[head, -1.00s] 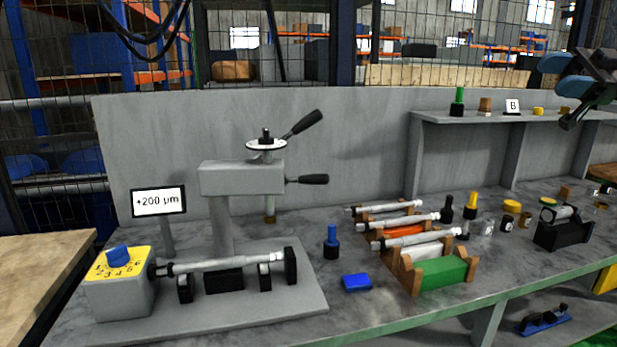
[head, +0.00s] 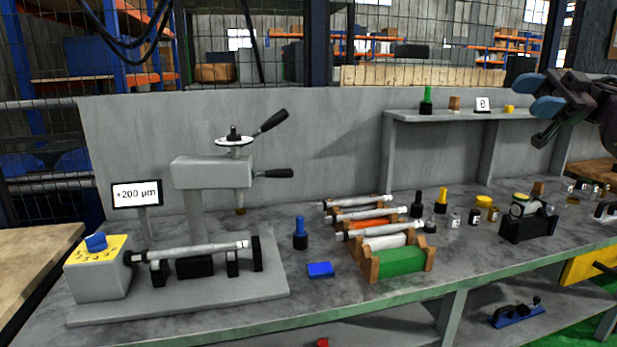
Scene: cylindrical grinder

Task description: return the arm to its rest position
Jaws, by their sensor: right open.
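My right gripper (head: 545,122) is at the upper right of the head view, in front of the shelf's right part and above the bench. Its dark fingers with blue parts are apart and hold nothing. The right arm comes in from the right edge and touches nothing that I can see. My left gripper is not in view.
The grey bench (head: 200,327) holds a cylindrical grinder (head: 212,172) with a shaft (head: 195,250) across its supports. A shelf (head: 440,117) runs behind.

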